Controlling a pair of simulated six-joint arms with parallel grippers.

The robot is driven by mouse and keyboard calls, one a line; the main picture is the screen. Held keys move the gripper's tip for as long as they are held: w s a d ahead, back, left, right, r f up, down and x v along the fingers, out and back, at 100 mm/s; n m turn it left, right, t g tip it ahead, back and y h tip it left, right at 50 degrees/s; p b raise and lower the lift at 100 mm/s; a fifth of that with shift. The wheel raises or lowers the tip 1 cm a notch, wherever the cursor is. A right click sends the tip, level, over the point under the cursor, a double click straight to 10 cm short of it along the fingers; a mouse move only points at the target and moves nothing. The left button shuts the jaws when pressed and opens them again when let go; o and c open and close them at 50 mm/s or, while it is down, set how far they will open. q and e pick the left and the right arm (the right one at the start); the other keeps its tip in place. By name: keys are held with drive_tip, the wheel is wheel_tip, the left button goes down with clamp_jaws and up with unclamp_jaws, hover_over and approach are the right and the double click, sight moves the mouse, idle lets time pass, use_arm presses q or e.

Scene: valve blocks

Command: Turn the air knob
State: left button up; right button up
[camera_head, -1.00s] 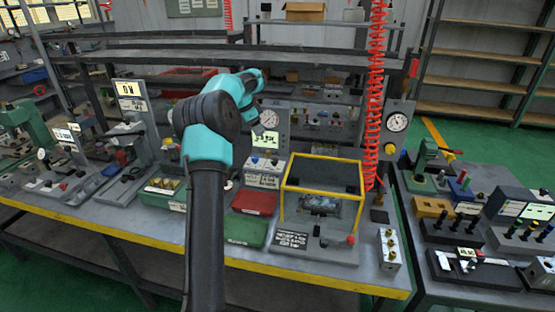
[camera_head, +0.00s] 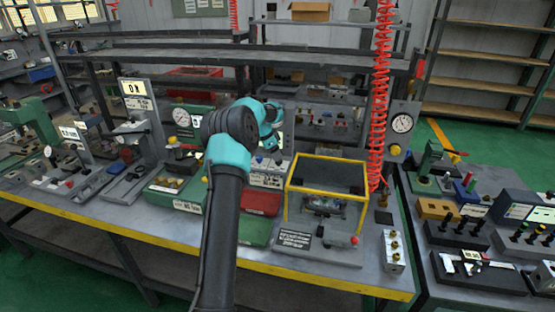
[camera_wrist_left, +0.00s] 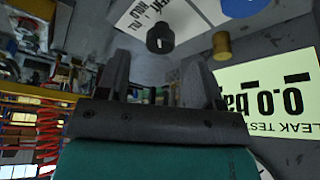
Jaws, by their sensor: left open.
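In the left wrist view, my left gripper (camera_wrist_left: 155,80) is open, with nothing between its two dark fingers. A round black knob (camera_wrist_left: 160,38) on a grey panel lies just beyond and between the fingertips, and contact cannot be told. A brass-coloured knob (camera_wrist_left: 222,46) is to its right. Which of them is the air knob I cannot tell for sure. A pale green leak test display (camera_wrist_left: 265,98) reading 0.0, upside down, is at the right. In the head view my left wrist (camera_head: 270,125) is in front of this panel, and the arm hides the knobs.
A yellow-framed guard box (camera_head: 325,178) stands right of my arm. Red (camera_head: 262,200) and green (camera_head: 254,232) trays lie close beside the arm. A coiled red hose (camera_head: 379,90) hangs at the right by a gauge panel (camera_head: 402,124). A brass-topped block (camera_head: 393,250) sits at the front.

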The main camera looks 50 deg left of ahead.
sight(279, 163)
use_arm(q)
drive_tip(key=shift+x, duration=1.9)
drive_tip(key=shift+c, duration=0.3)
drive_tip(key=c, duration=0.9)
drive_tip(key=shift+o, duration=0.2)
